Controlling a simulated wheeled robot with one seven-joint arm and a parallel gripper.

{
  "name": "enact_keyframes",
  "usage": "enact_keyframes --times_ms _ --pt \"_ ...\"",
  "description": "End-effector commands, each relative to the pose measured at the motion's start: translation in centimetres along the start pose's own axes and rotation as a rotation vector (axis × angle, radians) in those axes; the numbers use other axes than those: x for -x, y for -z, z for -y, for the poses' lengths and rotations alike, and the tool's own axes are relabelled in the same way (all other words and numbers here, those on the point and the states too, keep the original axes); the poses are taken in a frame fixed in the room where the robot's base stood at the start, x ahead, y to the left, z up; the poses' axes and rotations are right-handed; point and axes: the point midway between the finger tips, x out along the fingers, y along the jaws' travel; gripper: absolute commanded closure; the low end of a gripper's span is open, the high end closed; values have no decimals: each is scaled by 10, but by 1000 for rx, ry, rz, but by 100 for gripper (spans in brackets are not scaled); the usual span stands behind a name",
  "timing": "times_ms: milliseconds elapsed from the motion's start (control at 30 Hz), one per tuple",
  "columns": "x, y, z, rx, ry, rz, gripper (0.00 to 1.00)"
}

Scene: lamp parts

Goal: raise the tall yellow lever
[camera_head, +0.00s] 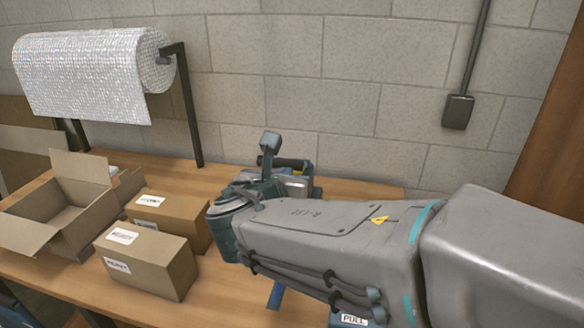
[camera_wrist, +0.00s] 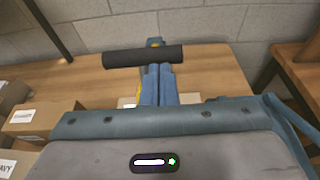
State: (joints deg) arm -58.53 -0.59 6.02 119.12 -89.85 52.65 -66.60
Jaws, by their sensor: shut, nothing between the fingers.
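My gripper (camera_wrist: 158,69) is shut and empty in the wrist view. Its two blue fingers lie side by side, with tips just below a black horizontal bar (camera_wrist: 118,59) in the picture. I cannot tell whether they touch it. A thin yellow strip (camera_wrist: 138,93) shows at the left of the fingers; it may be part of the tall yellow lever, which is otherwise hidden. A small blue piece with an orange spot (camera_wrist: 154,42) shows above the bar. In the head view my arm covers most of this area, and a black bar (camera_head: 290,162) shows behind my wrist.
Closed cartons (camera_head: 147,262) and an open box (camera_head: 62,215) stand at the left of the wooden table (camera_head: 365,190). A bubble-wrap roll (camera_head: 90,75) hangs on a black stand behind. A PULL label (camera_head: 354,320) shows below my arm. The block wall is close behind.

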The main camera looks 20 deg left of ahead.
Motion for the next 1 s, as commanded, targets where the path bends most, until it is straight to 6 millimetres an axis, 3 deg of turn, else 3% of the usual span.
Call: enact_keyframes --times_ms 33,467,800,1000 --pt "0 -15 1 -2 3 -21 100" --pt "-21 -71 1 -1 4 -35 100" --pt "-52 -121 1 0 3 -35 100" --pt "-68 -138 0 1 2 -34 100"
